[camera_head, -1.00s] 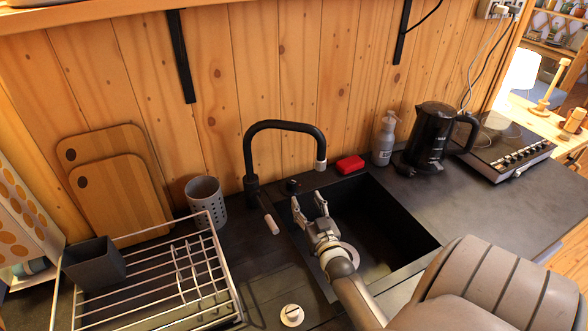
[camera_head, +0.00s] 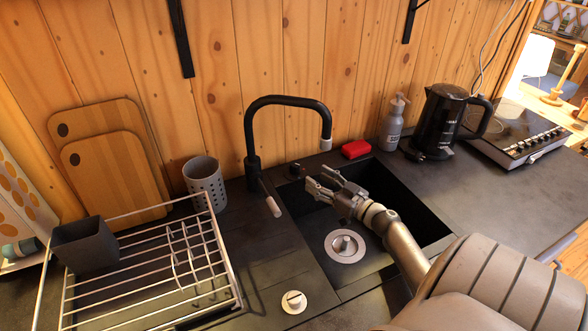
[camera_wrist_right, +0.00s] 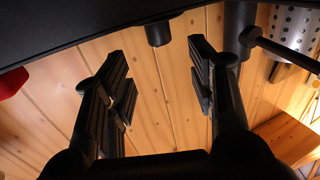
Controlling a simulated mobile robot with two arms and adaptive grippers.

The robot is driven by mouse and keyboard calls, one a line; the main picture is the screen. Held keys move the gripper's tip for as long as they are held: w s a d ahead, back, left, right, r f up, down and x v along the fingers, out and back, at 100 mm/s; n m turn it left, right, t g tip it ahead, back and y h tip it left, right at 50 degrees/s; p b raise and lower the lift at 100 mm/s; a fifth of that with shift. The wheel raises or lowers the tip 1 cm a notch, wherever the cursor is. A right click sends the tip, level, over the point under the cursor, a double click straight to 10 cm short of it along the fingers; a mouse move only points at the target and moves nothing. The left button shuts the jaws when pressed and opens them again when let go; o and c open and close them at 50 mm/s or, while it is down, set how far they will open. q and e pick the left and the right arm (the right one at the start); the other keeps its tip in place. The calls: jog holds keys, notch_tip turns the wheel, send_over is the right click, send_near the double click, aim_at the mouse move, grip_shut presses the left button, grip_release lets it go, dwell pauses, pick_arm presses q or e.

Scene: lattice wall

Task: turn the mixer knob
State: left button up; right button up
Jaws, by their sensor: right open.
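A black mixer tap (camera_head: 251,145) with a curved spout stands behind the sink, and its side lever (camera_head: 264,193) has a pale tip.
The black sink (camera_head: 425,222) lies under my right arm. A red sponge (camera_head: 356,149), a soap bottle (camera_head: 392,124) and a black kettle (camera_head: 436,122) stand to the right. A dish rack (camera_head: 150,275) and a grey utensil cup (camera_head: 204,184) stand to the left.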

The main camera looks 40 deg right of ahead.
aim_at(299, 168)
jog(key=w, duration=1.1)
jog(key=shift+a+f, duration=0.15)
jog(key=shift+a, duration=0.15)
